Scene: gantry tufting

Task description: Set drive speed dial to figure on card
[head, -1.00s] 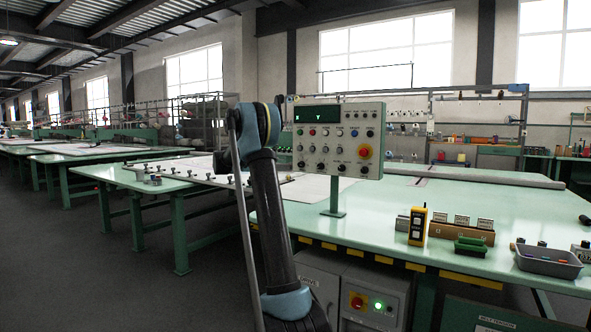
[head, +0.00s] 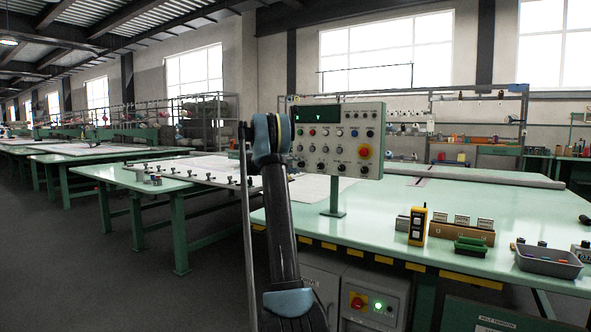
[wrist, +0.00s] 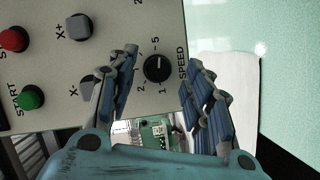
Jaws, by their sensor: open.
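The speed dial (wrist: 158,67) is a round black knob on the beige control panel (wrist: 60,110), beside the word SPEED and several figures. I cannot tell which figure it points to. My gripper (wrist: 160,76) is open, with one blue finger on each side of the dial in the wrist view. I cannot tell whether the fingers touch it. The panel (head: 374,115) stands on a green post in the head view, with my arm in front of its left edge. White cards (head: 461,219) stand in a brown holder (head: 457,235); their figures are too small to read.
Green START (wrist: 31,97), red (wrist: 13,39) and grey X+ (wrist: 78,26) and X- buttons lie left of the dial. The green table (head: 440,190) holds a yellow pendant (head: 418,226), a green box (head: 470,247) and a grey tray (head: 548,263). The table's middle is clear.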

